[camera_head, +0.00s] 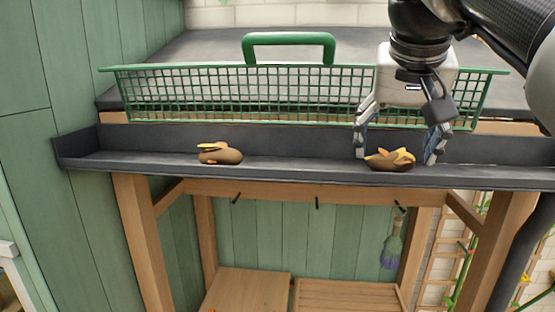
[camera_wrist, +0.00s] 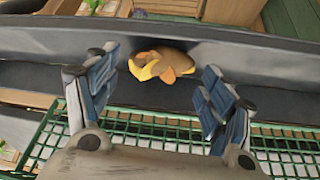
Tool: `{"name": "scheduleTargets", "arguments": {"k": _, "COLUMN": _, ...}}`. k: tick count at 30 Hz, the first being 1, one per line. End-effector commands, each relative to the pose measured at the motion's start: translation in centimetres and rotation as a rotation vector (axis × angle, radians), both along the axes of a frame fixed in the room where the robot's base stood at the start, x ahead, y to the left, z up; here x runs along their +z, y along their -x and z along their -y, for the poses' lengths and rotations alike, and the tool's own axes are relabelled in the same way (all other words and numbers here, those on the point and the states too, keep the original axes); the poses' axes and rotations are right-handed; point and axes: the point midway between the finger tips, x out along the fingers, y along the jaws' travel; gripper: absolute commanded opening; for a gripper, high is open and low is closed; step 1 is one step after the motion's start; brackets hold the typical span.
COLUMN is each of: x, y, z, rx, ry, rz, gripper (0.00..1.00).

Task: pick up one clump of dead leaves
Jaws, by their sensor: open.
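Two brown clumps of dead leaves with yellow-orange leaf tips lie in the dark grey trough (camera_head: 300,168). The right clump (camera_head: 390,160) is under my gripper (camera_head: 400,150), which is open and pointing down, with one finger on each side. In the wrist view this clump (camera_wrist: 162,64) lies beyond and between the two open fingertips (camera_wrist: 155,75), and I see no finger touching it. The left clump (camera_head: 219,153) lies apart, left of the middle of the trough.
A green wire mesh basket (camera_head: 210,92) with a green handle (camera_head: 289,38) stands just behind the trough, close behind my gripper. The trough's raised front lip runs along its length. A small brush (camera_head: 391,245) hangs from a hook below. The trough between the clumps is clear.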

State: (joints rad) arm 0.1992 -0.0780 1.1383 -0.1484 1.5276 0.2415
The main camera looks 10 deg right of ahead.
Motion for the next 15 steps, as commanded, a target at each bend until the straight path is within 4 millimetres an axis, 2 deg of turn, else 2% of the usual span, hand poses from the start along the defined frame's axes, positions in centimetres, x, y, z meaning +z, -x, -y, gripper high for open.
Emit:
{"name": "scheduleTargets", "arguments": {"k": 1, "x": -1.0, "y": -0.3, "z": 0.2, "rx": -0.001, "ry": -0.002, "rz": -0.005, "gripper": 0.74}}
{"name": "scheduleTargets", "arguments": {"k": 6, "x": -2.6, "y": -1.3, "z": 0.7, "rx": 0.000, "ry": -0.001, "rz": -0.003, "gripper": 0.74}}
{"name": "scheduleTargets", "arguments": {"k": 15, "x": -2.9, "y": -1.5, "z": 0.8, "rx": 0.000, "ry": 0.000, "rz": 0.000, "gripper": 0.73}}
